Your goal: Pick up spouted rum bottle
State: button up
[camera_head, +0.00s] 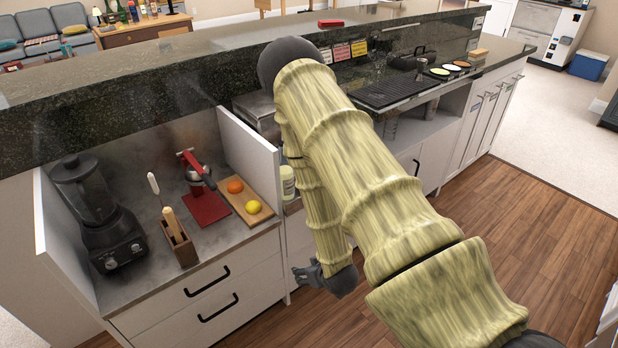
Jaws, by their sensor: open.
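My gripper (303,273) is at the lower middle, in front of the counter's drawers, with small dark fingers pointing left. It looks empty, and its jaws are open. A pale bottle with a yellowish label (287,183) stands just right of the white divider, partly hidden by my arm. It is above my gripper in the picture and apart from it. I cannot tell whether it is the spouted rum bottle, and no spout shows clearly. My arm covers much of the counter's middle.
A white divider (248,158) stands left of the bottle. A cutting board (250,196) with fruit, a red juicer (207,208), a wooden holder (177,240) and a black blender (98,215) are left of it. A raised dark bar top (150,75) runs behind. Wood floor is clear at right.

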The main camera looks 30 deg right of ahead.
jog(key=w+d+r+t+b, duration=0.2)
jog(key=w+d+r+t, duration=0.1)
jog(key=w+d+r, duration=0.2)
jog(key=w+d+r+t+b, duration=0.2)
jog(key=w+d+r, duration=0.3)
jog(key=w, duration=0.4)
jog(key=w+d+r+n+t+b, duration=0.1)
jog(key=w+d+r+t+b, duration=0.1)
jog(key=w+d+r+t, duration=0.2)
jog(key=shift+w+d+r+t+y, duration=0.15)
jog(key=shift+w+d+r, duration=0.25)
jog(key=shift+w+d, duration=0.25)
jog(key=shift+w+d+r+t+y, duration=0.15)
jog(key=shift+w+d+r, duration=0.25)
jog(key=shift+w, duration=0.4)
jog(key=shift+w+a, duration=0.15)
jog(key=shift+w, duration=3.1)
jog(key=shift+r, duration=0.1)
jog(key=c, duration=1.2)
